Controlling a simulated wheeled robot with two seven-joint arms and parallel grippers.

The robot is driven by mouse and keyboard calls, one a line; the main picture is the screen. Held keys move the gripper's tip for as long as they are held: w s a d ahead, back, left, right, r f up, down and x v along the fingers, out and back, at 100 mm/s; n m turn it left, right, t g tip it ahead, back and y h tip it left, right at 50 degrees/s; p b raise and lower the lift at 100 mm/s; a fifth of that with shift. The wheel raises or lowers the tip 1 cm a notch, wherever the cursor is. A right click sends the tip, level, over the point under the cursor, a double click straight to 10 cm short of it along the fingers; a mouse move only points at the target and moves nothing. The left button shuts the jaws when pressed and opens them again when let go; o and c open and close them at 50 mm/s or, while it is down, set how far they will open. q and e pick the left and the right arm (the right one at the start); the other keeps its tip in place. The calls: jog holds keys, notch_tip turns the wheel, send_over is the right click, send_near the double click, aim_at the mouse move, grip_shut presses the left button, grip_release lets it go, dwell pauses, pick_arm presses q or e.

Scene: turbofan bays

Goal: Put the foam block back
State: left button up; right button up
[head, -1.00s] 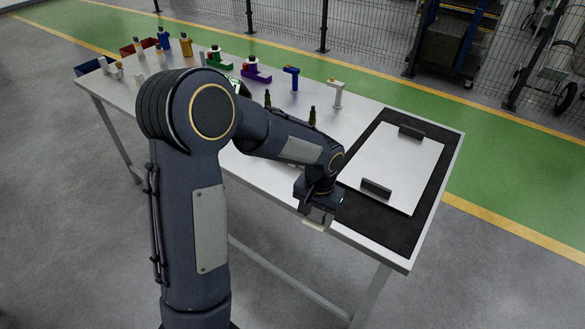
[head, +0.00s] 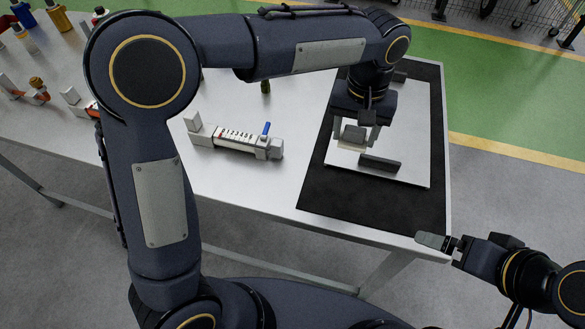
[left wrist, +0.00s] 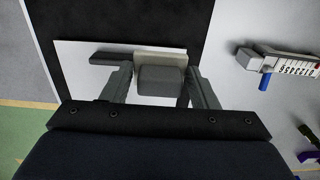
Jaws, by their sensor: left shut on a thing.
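My left gripper (head: 354,140) is over the white board (head: 412,130), near its left side, pointing down. It is shut on a block with a grey body (left wrist: 160,80) and a cream slab (left wrist: 165,58), which I take to be the foam block; the cream part also shows in the head view (head: 351,148). I cannot tell whether the block touches the board.
The board lies on a black mat (head: 325,190). A second dark bar (head: 399,76) is at the board's far end. A white device with a numbered strip and blue lever (head: 237,141) lies left of the mat. Several coloured parts stand farther left. The mat's front is clear.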

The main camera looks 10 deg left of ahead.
pick_arm(q)
jog(key=s+a+f, duration=0.3)
jog(key=a, duration=0.5)
send_near(288, 182)
jog(key=shift+w+d+f+p, duration=0.2)
jog(key=shift+d+f+p, duration=0.2)
jog(key=shift+d, duration=0.35)
jog(key=shift+s+a+f, duration=0.1)
jog(key=shift+a+f, duration=0.3)
jog(key=shift+f, duration=0.15)
jog(key=f, duration=0.3)
jog(key=shift+s+a+f, duration=0.15)
jog(key=shift+a, duration=0.15)
jog(key=shift+f, duration=0.3)
jog(key=shift+f, duration=0.15)
jog(key=o, duration=1)
